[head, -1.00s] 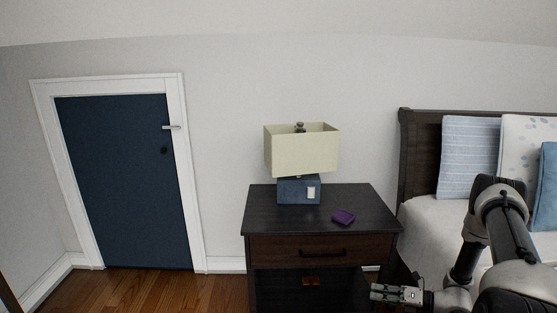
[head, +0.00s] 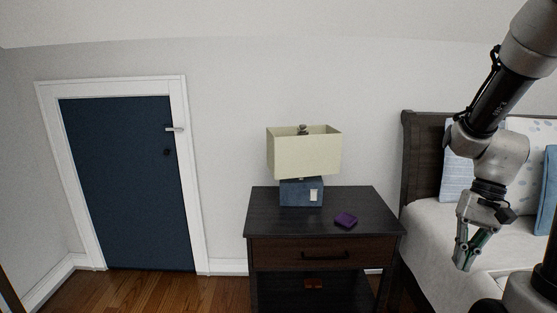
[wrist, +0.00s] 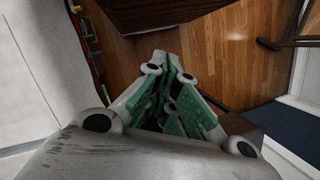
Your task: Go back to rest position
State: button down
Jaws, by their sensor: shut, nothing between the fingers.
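My gripper (head: 463,262) hangs at the right of the head view, pointing down, in front of the bed. Its fingers are closed with nothing between them. In the wrist view the green-padded fingers of my gripper (wrist: 172,88) come together above the wooden floor. My arm reaches down to it from the upper right of the head view.
A dark nightstand (head: 268,226) stands left of my gripper, with a lamp (head: 303,153) and a small purple object (head: 346,220) on top. The bed (head: 425,225) with pillows (head: 456,178) is behind my gripper. A blue door (head: 125,185) is at left. Wooden floor (wrist: 240,50) is open.

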jog(key=s+a+r+n+t+h, duration=0.1)
jog(key=s+r+n+t, duration=0.1)
jog(key=r, duration=0.5)
jog(key=s+a+r+n+t+h, duration=0.1)
jog(key=s+a+r+n+t, duration=0.1)
jog(key=r, duration=0.5)
jog(key=shift+s+a+r+n+t+h, duration=0.2)
jog(key=shift+s+n+t+h, duration=0.3)
jog(key=shift+s+t, duration=0.7)
jog(key=shift+w, duration=0.2)
